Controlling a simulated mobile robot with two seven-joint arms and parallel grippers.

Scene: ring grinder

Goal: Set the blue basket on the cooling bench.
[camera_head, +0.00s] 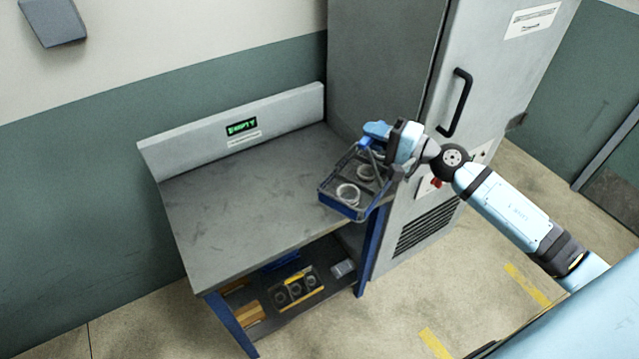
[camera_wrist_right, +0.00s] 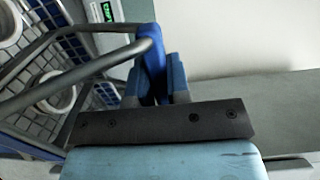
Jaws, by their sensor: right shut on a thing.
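The blue basket (camera_head: 341,207) holds white rings and hangs at the right end of the cooling bench (camera_head: 235,205), over or near its front right corner. I cannot tell whether its underside touches the bench top. My right gripper (camera_head: 376,131) is shut on the basket's handle, at the basket's upper right. In the right wrist view the gripper (camera_wrist_right: 160,75) closes around a blue part of the handle, and the wire basket (camera_wrist_right: 75,60) with rings fills the left side. My left gripper is not in view.
A tall grey cabinet (camera_head: 385,55) with a black handle stands right behind the bench's right end, close to my right arm. The bench top is otherwise bare. A display reading EMPTY (camera_head: 241,126) is on its backboard. A lower shelf holds a tray with rings (camera_head: 295,290).

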